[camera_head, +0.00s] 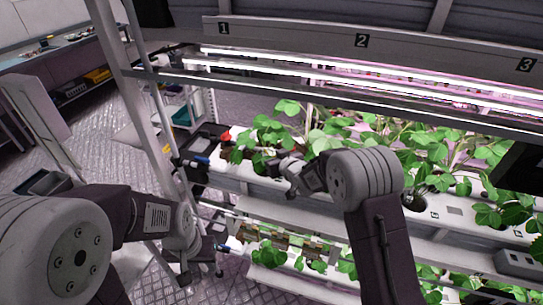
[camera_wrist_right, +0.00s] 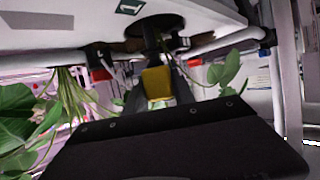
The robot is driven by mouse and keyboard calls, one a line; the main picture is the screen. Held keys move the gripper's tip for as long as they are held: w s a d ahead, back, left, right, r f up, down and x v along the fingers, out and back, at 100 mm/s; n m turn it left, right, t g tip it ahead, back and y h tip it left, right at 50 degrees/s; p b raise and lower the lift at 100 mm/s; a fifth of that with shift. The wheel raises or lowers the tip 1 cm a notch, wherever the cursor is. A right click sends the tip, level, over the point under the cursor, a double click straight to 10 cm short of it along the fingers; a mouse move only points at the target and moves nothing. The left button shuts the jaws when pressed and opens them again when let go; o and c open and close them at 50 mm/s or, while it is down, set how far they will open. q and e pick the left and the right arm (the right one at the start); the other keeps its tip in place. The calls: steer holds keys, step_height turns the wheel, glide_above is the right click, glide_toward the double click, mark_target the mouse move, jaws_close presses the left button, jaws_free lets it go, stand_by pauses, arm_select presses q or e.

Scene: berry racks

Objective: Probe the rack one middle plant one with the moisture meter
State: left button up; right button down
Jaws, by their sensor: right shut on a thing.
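My right gripper (camera_head: 290,170) reaches to the left end of the rack's middle white channel (camera_head: 432,207), close to the first leafy plant (camera_head: 270,132). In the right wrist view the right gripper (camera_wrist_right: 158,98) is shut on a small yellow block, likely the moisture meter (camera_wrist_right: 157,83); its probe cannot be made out. A black round pot part (camera_wrist_right: 157,27) and a "1" label show just beyond it on the white channel (camera_wrist_right: 215,15). My left gripper (camera_head: 185,275) hangs low at the left beside the rack post; its fingers are too unclear to read.
Lit lamp bars (camera_head: 330,68) and a numbered top beam (camera_head: 290,30) run above the plants. A grey post (camera_head: 150,120) stands at the rack's left end. A lower channel with plants (camera_head: 268,254) lies below. A side bench (camera_head: 70,50) stands far left.

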steer(key=shift+f, duration=0.15)
steer(key=shift+f+b, duration=1.5)
steer(key=c, duration=0.6)
jaws_free()
steer(key=shift+r+p, duration=2.25)
steer(key=shift+r, duration=0.8)
